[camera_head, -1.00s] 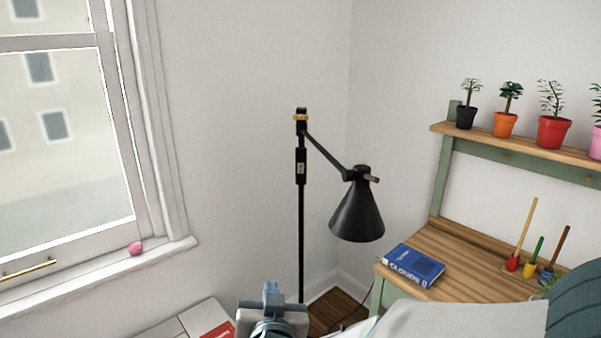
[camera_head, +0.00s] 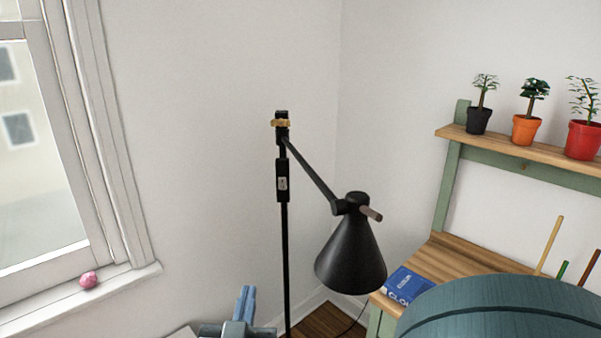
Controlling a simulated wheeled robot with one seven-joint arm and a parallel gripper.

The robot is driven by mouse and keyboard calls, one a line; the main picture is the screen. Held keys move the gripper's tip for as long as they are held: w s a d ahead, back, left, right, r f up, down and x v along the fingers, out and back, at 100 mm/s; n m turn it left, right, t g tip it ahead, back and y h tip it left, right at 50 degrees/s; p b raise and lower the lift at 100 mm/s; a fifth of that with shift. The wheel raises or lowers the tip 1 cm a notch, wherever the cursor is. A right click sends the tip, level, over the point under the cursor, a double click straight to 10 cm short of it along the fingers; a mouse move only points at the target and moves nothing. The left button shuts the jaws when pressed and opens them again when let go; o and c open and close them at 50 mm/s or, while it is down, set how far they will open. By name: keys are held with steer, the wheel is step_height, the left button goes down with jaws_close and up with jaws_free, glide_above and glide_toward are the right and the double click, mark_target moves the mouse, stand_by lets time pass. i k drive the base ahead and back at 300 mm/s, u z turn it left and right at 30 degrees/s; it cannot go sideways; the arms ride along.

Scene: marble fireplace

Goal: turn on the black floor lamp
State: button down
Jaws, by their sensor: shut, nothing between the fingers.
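The black floor lamp (camera_head: 285,225) stands upright in the corner. Its pole carries a brass-coloured collar near the top and a small pale switch plate (camera_head: 282,184) on a black box below it. An arm slopes down right to a cone-shaped black shade (camera_head: 350,257) that points downward. No glow shows at the shade. My gripper (camera_head: 244,300) is at the bottom edge, left of the pole and below the switch plate. Its blue-grey fingers are together and point up, with nothing between them. Its lower part is cut off by the frame.
A dark teal rounded shape (camera_head: 500,310) covers the lower right. A window sill with a pink object (camera_head: 88,280) is left. The wall behind the lamp is bare.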

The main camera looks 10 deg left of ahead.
mark_target(282, 182)
steer(key=i, duration=0.85)
